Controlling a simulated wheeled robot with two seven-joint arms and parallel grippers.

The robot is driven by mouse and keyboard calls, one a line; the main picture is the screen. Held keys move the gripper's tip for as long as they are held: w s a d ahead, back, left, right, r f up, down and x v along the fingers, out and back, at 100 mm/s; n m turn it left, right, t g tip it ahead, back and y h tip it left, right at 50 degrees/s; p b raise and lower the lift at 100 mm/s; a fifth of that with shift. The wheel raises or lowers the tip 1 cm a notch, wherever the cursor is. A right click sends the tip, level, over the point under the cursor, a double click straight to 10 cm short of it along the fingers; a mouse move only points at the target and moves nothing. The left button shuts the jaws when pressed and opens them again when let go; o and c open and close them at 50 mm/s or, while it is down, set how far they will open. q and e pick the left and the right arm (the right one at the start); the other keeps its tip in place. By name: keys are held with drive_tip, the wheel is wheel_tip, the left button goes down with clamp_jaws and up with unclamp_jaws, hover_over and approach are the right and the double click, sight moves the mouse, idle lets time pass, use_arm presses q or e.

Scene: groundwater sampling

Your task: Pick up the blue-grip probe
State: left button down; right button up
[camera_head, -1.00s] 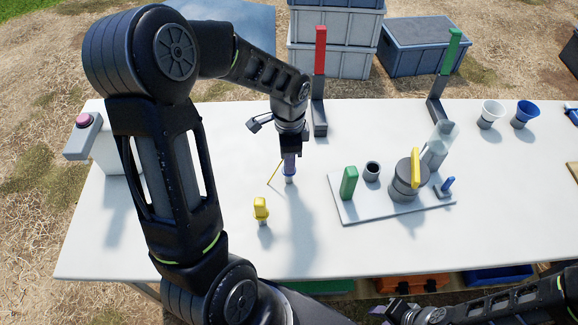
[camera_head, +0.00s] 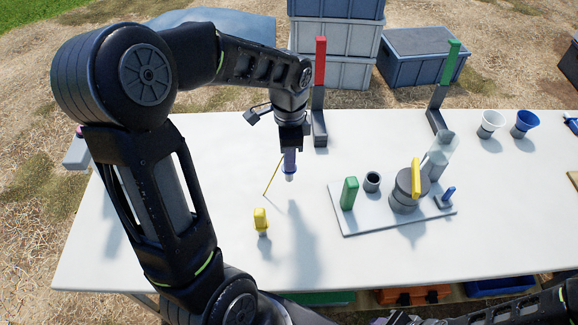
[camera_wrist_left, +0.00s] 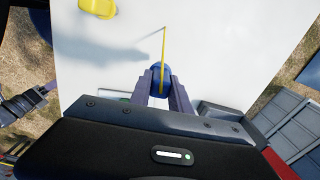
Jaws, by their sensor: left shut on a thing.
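The blue-grip probe (camera_head: 289,166) is upright in my left gripper (camera_head: 289,152), its pale tip pointing down above the white table. A thin yellow rod or cord slants down from beside it. In the left wrist view, the blue grip (camera_wrist_left: 158,80) sits between the two fingers of the left gripper (camera_wrist_left: 160,84), which are shut on it. The fingers hide part of the grip. A yellow-grip probe (camera_head: 260,219) stands on the table nearer to me. My right arm shows at the bottom right edge; its gripper is barely in view there.
A grey tray (camera_head: 350,226) on the right bears a green block (camera_head: 349,193), a dark cup (camera_head: 372,182) and a yellow-handled pot (camera_head: 404,196). Red (camera_head: 320,62) and green (camera_head: 452,62) posts stand at the table's back edge. Free table surrounds the yellow-grip probe.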

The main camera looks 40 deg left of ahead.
use_arm(q)
wheel_tip(320, 180, up, 5)
drive_tip(key=shift+f, duration=0.2)
idle(0.6)
